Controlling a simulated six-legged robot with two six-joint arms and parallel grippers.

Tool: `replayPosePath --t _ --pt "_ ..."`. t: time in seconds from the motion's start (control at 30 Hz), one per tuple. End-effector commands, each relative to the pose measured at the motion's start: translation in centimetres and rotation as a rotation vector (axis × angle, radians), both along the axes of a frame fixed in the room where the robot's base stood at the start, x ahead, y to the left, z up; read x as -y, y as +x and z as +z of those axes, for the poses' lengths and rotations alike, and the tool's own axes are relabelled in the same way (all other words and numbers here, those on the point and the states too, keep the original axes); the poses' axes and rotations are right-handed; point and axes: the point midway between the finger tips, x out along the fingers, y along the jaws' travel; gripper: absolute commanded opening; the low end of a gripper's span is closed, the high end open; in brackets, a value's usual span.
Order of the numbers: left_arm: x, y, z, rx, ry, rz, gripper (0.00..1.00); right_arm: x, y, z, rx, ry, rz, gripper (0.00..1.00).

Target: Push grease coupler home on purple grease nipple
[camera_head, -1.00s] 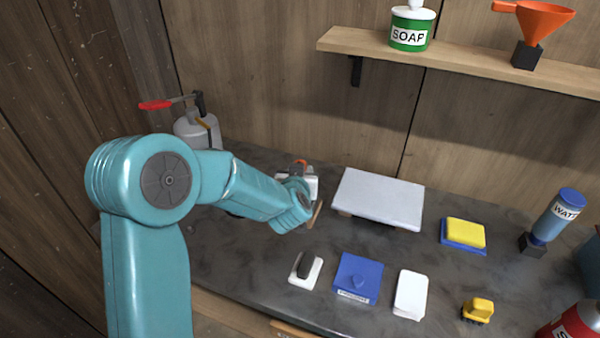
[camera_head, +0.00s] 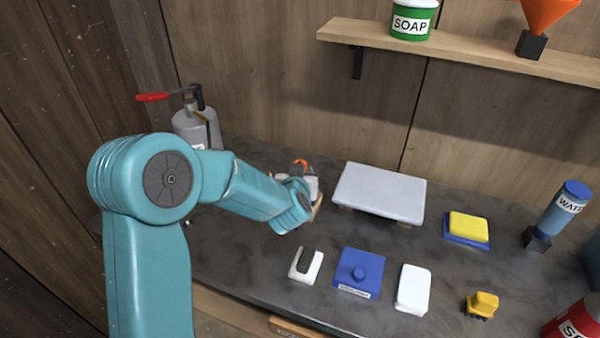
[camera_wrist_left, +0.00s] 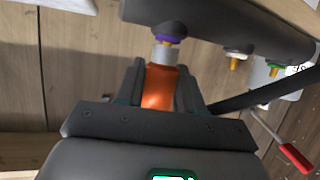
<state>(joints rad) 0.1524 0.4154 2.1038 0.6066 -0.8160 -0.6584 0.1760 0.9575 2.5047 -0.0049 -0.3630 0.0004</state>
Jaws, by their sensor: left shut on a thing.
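In the left wrist view my left gripper (camera_wrist_left: 160,88) is shut on the orange grease coupler (camera_wrist_left: 160,90), with a finger on each side. The coupler's silver collar (camera_wrist_left: 164,54) points at the purple grease nipple (camera_wrist_left: 168,38) under a dark bar (camera_wrist_left: 215,22). The collar meets or nearly meets the purple ring; I cannot tell how far on it is. In the head view my left gripper (camera_head: 310,192) is at the back of the counter, mostly hidden by my wrist, with a bit of orange showing. My right gripper is in neither view.
A white nipple (camera_wrist_left: 236,58) and a green nipple (camera_wrist_left: 273,69) hang from the same bar. A red-handled lever (camera_wrist_left: 294,156) is at lower right. A white slab (camera_head: 380,190) stands right of my gripper; several small items lie in front.

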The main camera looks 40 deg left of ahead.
Motion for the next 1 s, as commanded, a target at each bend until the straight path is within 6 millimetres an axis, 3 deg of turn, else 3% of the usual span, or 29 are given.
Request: replayPosePath --t 0.07,0.1,0.17,0.57,0.67,1.0 --pt "0.0 0.0 -0.3 0.0 0.0 0.0 0.06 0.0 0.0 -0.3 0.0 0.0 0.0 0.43" --pt "0.0 0.0 -0.2 0.001 0.0 0.0 0.47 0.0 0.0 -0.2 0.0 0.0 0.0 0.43" --pt "0.0 0.0 -0.2 0.0 0.0 0.0 0.66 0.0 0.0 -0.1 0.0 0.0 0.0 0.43" --pt "0.4 -0.6 0.2 0.0 0.0 -0.001 0.67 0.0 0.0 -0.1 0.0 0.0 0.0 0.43" --pt "1.1 -2.0 0.9 0.001 0.0 -0.002 0.67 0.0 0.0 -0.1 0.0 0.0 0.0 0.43" --pt "5.2 -9.4 4.4 0.002 0.0 -0.004 0.67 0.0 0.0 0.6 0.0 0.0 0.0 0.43"
